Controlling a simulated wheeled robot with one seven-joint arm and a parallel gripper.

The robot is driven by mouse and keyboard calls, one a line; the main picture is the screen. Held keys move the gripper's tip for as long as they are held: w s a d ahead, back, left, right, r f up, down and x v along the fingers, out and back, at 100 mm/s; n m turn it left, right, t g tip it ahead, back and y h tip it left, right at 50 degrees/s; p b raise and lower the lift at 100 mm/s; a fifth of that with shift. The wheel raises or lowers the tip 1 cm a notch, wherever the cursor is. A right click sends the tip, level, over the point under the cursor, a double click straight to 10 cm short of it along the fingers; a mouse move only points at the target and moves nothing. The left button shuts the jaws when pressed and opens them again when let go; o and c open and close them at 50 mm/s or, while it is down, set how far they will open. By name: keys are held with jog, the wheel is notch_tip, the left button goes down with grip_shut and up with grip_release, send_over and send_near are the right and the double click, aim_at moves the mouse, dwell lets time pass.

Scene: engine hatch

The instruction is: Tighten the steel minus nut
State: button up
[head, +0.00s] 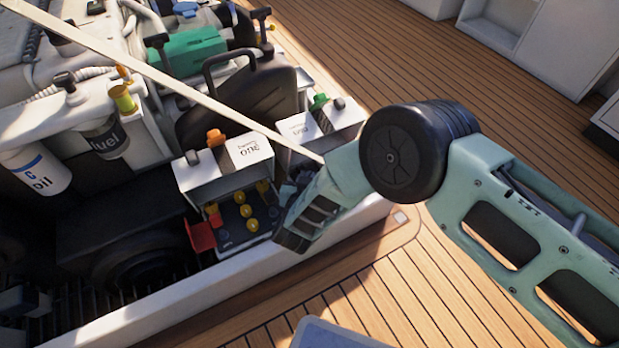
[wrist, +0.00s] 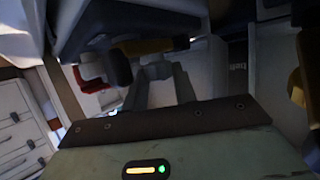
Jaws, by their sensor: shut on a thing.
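My gripper (head: 292,192) is at the open front of the right engine box (head: 318,128), pitched down and to the left. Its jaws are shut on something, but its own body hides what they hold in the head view. In the wrist view, dark shapes and shadow crowd the area ahead of the jaws, and I cannot make out the held thing. I cannot pick out the steel minus nut in either view.
A pale strut (head: 180,85) slants across the hatch behind my gripper. A red flap (head: 200,234) sticks out at the left box. The white hatch rim (head: 200,306) runs below. An oil bottle (head: 35,170) and a fuel bottle (head: 103,137) stand left. The wooden deck (head: 390,290) is largely clear.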

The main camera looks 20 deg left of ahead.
dwell(0.4)
jog(key=o, duration=1)
jog(key=shift+c, duration=0.2)
jog(key=p+v, duration=0.7)
jog(key=v, duration=1)
jog(key=shift+s, duration=0.15)
